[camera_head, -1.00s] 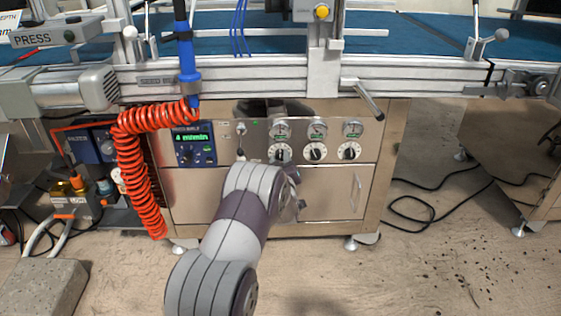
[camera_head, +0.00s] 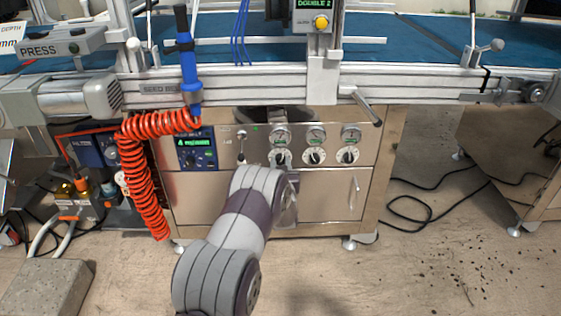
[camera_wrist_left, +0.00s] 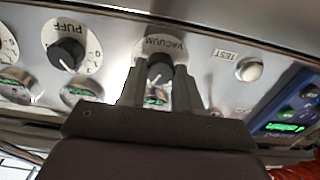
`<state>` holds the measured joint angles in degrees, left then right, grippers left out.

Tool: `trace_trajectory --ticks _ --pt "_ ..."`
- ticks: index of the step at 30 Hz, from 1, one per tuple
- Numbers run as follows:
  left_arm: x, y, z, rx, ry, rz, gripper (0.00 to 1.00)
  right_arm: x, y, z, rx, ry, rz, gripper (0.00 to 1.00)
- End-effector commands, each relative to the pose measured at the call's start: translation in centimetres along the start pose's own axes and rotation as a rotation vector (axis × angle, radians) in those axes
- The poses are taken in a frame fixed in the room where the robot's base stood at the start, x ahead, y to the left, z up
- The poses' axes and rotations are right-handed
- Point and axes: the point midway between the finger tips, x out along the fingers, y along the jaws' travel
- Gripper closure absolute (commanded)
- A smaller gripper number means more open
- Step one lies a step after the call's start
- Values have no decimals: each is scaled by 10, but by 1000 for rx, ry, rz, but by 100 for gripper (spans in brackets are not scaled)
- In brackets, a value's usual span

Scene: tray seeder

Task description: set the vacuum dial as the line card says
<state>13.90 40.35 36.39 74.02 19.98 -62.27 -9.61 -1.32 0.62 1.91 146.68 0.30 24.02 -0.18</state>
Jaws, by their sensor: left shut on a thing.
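The vacuum dial (camera_wrist_left: 164,47) has a white face marked VACUUM and a black knob. In the left wrist view, which is upside down, the two fingers of my left gripper (camera_wrist_left: 158,82) are on either side of the knob and shut on it. In the head view the dial (camera_head: 280,157) is the leftmost of three on the steel panel, and my left gripper (camera_head: 284,168) is at its lower edge. The pointer and scale are partly hidden by the fingers. My right gripper is not in view.
The puff dial (camera_wrist_left: 70,45) is beside the vacuum dial, with small green-lit gauges near both. A test button (camera_wrist_left: 249,68) is on its other side. A blue control unit (camera_head: 195,149) and a coiled red hose (camera_head: 143,180) are to the left in the head view.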

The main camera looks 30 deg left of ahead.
Motion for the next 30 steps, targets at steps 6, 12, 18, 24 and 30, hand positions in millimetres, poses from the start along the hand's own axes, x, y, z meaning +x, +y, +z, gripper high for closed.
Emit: trace_trajectory --ticks 6,12,18,24,30 --pt "-1 0 1 61 -3 1 97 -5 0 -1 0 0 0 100" --pt "-1 0 2 77 -3 1 97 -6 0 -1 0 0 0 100" --pt "-1 0 2 77 -3 1 97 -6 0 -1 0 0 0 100" --pt "-1 0 2 76 -3 1 41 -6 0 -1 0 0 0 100" --pt "0 0 1 76 -1 0 41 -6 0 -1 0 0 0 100"
